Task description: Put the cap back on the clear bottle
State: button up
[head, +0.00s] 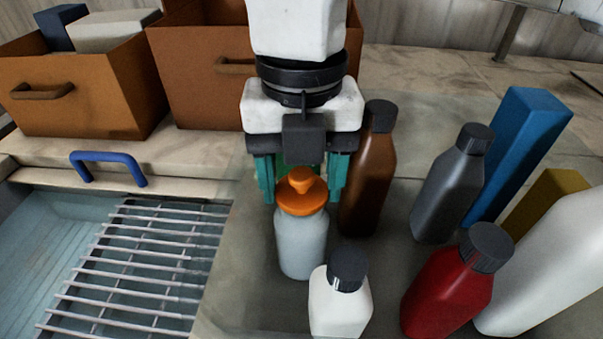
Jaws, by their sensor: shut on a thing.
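The clear bottle (302,246), pale and see-through, stands upright on the counter in the middle of the head view. The orange cap (301,206), round with a knob on top, is at the bottle's mouth. I cannot tell whether it is seated or just above it. My gripper (303,190) points down over the bottle, its teal fingers on either side of the cap, shut on it. The exact finger contact is hard to see.
Close by stand a brown bottle (368,175), a white bottle (338,305), a grey bottle (449,195) and a red bottle (447,292). A blue block (520,150) is at right. A tank with a metal rack (140,265) lies left; brown boxes (85,90) stand behind.

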jog(key=o, duration=1.1)
jog(key=shift+o, duration=0.7)
jog(key=shift+r, duration=0.15)
jog(key=shift+r+p, duration=1.95)
jog(key=shift+r, duration=1.4)
jog(key=shift+c, duration=0.4)
grip_shut()
jog(key=shift+f, duration=0.2)
